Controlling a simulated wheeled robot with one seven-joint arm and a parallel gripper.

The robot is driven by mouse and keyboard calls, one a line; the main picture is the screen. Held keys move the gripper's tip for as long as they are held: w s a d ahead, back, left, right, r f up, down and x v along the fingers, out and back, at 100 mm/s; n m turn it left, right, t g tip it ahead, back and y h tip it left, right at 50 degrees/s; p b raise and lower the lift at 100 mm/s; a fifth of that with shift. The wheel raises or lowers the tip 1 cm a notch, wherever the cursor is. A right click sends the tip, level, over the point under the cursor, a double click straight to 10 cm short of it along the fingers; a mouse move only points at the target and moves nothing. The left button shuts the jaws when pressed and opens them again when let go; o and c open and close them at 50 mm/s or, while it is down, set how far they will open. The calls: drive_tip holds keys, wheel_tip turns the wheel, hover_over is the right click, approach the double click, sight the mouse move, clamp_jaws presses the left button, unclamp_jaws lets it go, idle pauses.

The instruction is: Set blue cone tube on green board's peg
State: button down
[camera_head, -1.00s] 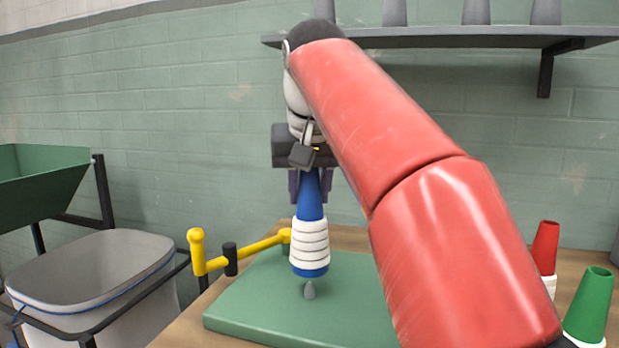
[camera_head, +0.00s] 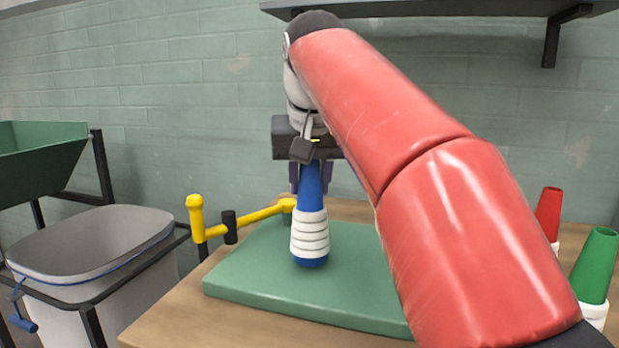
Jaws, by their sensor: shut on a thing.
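The blue cone tube (camera_head: 312,184), wound with white thread around its lower part, stands upright over the green board (camera_head: 265,285). Its lower end now hides the board's grey peg, and it looks level with the board's surface; whether it touches cannot be told. My gripper (camera_head: 311,172) is shut on the tube's narrow upper end. The fingers are partly hidden behind the tube and the gripper's dark body.
A yellow arm with a black collar (camera_head: 230,226) reaches over the board's left edge, close to the tube. A red cone (camera_head: 548,212) and a green cone (camera_head: 595,264) stand at right. A grey bin (camera_head: 90,245) stands at left, and a shelf (camera_head: 440,10) hangs above.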

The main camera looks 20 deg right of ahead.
drive_tip(key=shift+f+b, duration=0.3)
drive_tip(key=shift+f, duration=0.2)
idle(0.3)
drive_tip(key=c, duration=0.9)
unclamp_jaws()
drive_tip(key=shift+p+v, duration=1.25)
drive_tip(key=shift+v, duration=2.65)
